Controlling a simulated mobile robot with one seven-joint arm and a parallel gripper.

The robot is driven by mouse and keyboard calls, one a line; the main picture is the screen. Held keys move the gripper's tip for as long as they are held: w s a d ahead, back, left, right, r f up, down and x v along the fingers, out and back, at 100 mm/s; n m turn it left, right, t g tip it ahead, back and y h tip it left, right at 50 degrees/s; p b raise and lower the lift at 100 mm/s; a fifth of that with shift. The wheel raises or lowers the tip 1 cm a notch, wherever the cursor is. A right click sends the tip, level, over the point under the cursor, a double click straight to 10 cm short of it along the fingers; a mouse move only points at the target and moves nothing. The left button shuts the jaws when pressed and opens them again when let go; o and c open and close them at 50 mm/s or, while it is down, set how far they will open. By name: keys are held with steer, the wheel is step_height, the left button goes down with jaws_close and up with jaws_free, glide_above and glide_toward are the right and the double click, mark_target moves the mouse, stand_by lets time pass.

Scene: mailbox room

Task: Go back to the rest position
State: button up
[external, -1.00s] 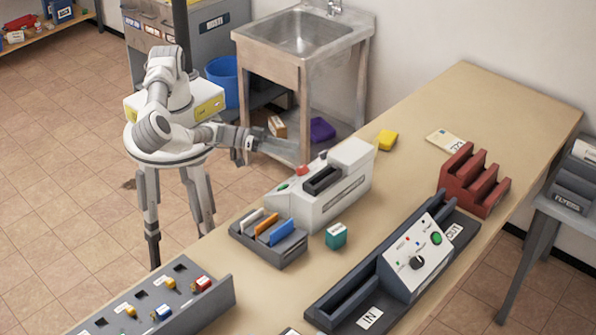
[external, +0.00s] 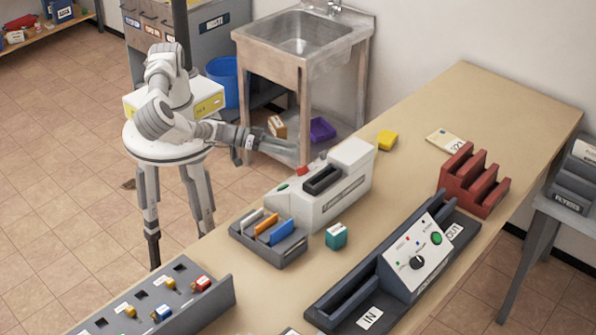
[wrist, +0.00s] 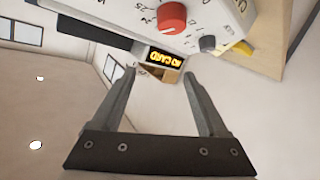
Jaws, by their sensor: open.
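My gripper (external: 282,148) is at the end of my outstretched arm, beside the near-left end of the white machine on the table. In the wrist view my gripper (wrist: 160,85) has its two fingers spread apart with nothing between them. I cannot tell whether the fingers touch the machine.
A sink stand (external: 300,40) stands behind my arm.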

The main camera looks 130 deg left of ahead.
steer(key=w+d+n+g+h, duration=0.1)
steer(key=d+n+g+h, duration=0.1)
steer(key=d+g+h, duration=0.75)
steer(key=s+d+r+m+t+b, duration=0.15)
steer(key=d+r+m, duration=0.5)
steer(key=r, duration=0.65)
steer(key=s+a+r+m, duration=0.1)
steer(key=s+r+m, duration=0.5)
steer(key=s+r, duration=0.7)
steer(key=shift+s+r+t+b, duration=0.2)
steer(key=shift+r+t+b, duration=0.2)
steer(key=shift+r, duration=0.45)
steer(key=shift+a+y, duration=0.1)
steer(key=shift+y, duration=0.15)
